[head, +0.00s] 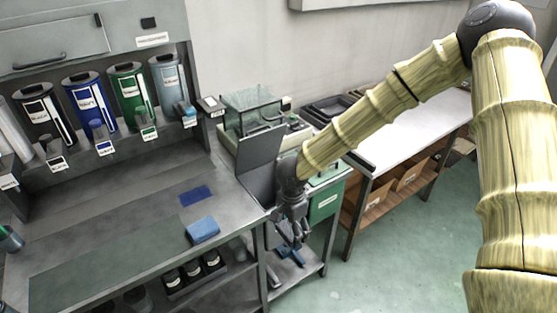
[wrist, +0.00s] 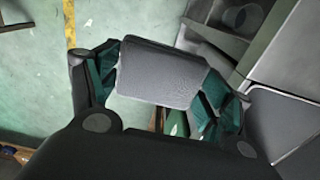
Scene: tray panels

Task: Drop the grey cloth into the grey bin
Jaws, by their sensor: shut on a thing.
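My gripper (head: 290,240) hangs low beside the right end of the metal counter. In the wrist view my gripper (wrist: 158,88) is shut on the grey cloth (wrist: 160,72), which looks like a flat folded pad between the green-lined fingers. The cloth cannot be made out in the head view. A grey upright panel (head: 260,150) with a grey box-like part (head: 262,188) stands behind my gripper at the counter's end. It may be the grey bin with its lid up, but I cannot tell; my wrist partly hides it.
A folded blue cloth (head: 202,230) lies on the counter (head: 110,255). Several coloured dispensers line the back left. Open green floor (head: 390,260) lies at the right.

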